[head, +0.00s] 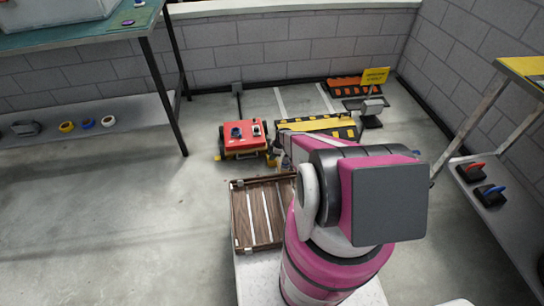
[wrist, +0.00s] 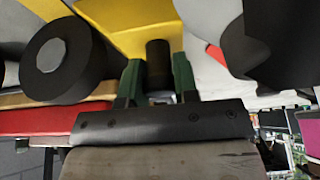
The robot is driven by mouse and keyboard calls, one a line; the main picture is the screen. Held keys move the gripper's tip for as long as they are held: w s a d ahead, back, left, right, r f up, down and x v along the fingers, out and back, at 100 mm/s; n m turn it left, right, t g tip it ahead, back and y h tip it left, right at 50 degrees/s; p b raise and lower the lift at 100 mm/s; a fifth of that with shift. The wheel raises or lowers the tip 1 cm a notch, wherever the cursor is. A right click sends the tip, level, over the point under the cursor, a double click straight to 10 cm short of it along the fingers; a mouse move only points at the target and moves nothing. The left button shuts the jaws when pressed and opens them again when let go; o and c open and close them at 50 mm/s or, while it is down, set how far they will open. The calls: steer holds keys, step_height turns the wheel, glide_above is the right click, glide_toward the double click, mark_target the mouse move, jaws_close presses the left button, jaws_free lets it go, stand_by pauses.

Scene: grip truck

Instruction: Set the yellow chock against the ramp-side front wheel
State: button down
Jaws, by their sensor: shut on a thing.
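The yellow chock (wrist: 135,30) fills the top middle of the wrist view, with a short black handle (wrist: 158,65). My gripper (wrist: 157,62) has its green fingers shut on that handle. A black wheel with a grey hub (wrist: 62,58) is at left, close beside the chock; I cannot tell whether they touch. A second dark rounded shape at right (wrist: 265,45) may be another wheel. In the head view the red truck (head: 240,140) stands left of the yellow-and-black ramp (head: 318,125). My arm hides most of the gripper there; a small yellow patch (head: 270,160) shows by the truck's corner.
A wooden slatted platform (head: 258,225) lies in front of the truck. A workbench (head: 90,35) is at left, a yellow-topped table (head: 525,68) at right. Floor at left is clear.

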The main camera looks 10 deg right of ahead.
steer(key=shift+f, duration=0.1)
steer(key=c, duration=0.8)
jaws_free()
steer(key=v, duration=1)
steer(key=shift+d+r, duration=0.15)
steer(key=shift+r, duration=0.25)
